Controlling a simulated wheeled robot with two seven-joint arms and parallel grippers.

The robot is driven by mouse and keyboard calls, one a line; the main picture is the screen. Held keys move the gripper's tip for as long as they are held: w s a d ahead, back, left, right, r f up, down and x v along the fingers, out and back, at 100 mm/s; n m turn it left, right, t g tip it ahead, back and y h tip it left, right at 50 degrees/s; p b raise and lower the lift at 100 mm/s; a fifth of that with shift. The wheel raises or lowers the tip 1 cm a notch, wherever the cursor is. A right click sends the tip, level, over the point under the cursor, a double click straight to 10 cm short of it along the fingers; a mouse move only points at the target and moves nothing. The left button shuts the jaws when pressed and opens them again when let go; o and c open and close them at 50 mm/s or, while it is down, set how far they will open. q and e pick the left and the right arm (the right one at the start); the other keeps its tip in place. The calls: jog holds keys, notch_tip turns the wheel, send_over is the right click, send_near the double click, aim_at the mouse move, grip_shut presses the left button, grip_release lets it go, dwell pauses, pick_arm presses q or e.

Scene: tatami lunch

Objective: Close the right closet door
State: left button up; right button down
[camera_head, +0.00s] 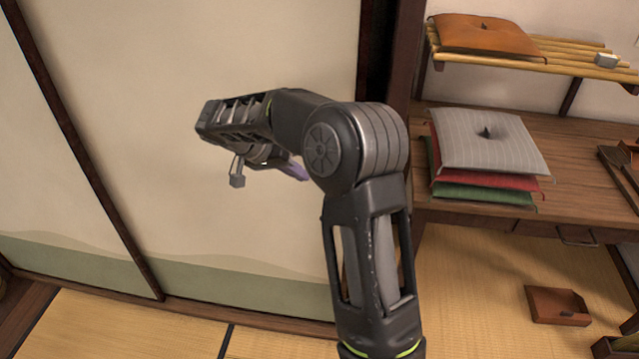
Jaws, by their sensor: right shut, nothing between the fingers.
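A cream sliding closet door panel (250,50) with a green band along its bottom fills the middle of the head view. Dark frame strips edge it on the left and right. Another cream panel (35,150) lies to its left. My right arm rises from the bottom and bends left across the panel, hiding part of it. My right gripper (238,180) is shut and empty in front of the panel; I cannot tell whether it touches. My left gripper is not in view.
Right of a dark post stands a wooden desk with stacked cushions (485,142). Above it, a slatted shelf (570,60) holds an orange cushion (485,35). A small wooden tray (557,306) lies on the tatami floor (470,290) below.

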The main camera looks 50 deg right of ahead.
jog(key=s+d, duration=0.1)
jog(key=s+d+p, duration=0.1)
jog(key=s+d, duration=0.1)
jog(key=shift+s+d+f, duration=0.15)
jog(key=shift+s+f, duration=0.05)
jog(key=shift+s, duration=0.1)
jog(key=s+d+b, duration=0.2)
jog(key=s, duration=0.1)
jog(key=s+d+b, duration=0.1)
jog(key=shift+s+b, duration=0.15)
jog(key=shift+b, duration=0.2)
jog(key=shift+s, duration=0.1)
